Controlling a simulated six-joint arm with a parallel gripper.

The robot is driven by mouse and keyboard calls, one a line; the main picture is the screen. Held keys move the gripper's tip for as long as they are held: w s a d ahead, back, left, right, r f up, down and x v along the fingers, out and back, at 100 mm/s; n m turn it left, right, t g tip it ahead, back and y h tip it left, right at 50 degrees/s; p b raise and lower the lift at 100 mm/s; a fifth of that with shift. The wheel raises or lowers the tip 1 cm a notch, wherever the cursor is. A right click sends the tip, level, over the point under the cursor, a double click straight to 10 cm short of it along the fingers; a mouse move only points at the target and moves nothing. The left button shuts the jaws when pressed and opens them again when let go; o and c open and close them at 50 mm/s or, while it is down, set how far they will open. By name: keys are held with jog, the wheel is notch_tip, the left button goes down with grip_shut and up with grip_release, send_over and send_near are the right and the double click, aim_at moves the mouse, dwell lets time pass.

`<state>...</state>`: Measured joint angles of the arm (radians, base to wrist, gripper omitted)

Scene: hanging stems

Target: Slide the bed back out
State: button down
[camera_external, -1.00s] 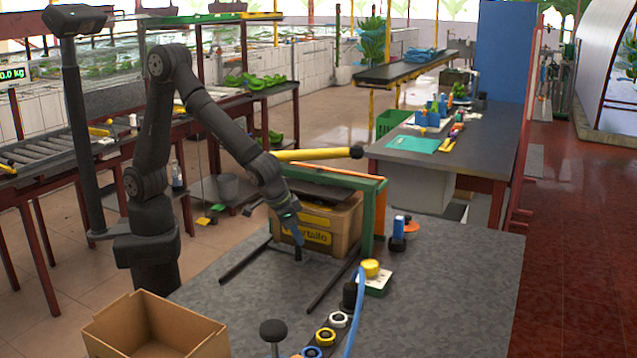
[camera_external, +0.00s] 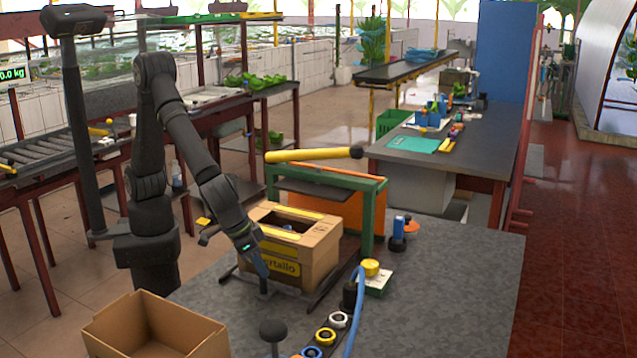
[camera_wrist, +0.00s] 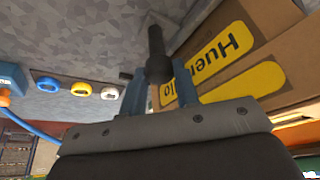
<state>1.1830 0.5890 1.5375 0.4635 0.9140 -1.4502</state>
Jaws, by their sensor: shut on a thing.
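The bed is a low sliding carriage whose dark rail edge (camera_external: 330,284) shows beside and under a cardboard box (camera_external: 318,262) with yellow labels. The box sits on it in front of the green press frame (camera_external: 368,215). My gripper (camera_external: 263,284) is at the box's near left corner, shut on the bed's dark upright handle (camera_wrist: 157,62). In the wrist view the blue fingers stand on both sides of the handle, with the box close on the right. Most of the bed is hidden under the box.
A yellow lever (camera_external: 310,155) with a black knob reaches across above the frame. An open empty carton (camera_external: 155,330) stands at the front left.

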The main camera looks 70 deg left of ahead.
jog(key=shift+s+d, duration=1.4)
jog(key=c, duration=1.1)
grip_release()
jog(key=shift+s+d, duration=0.1)
jog(key=v, duration=1.7)
jog(key=shift+s+r, duration=0.1)
jog(key=shift+r, duration=0.1)
jog(key=shift+f, duration=0.15)
jog(key=x, duration=1.7)
jog(key=shift+w+f, duration=0.1)
jog(key=shift+w, duration=0.15)
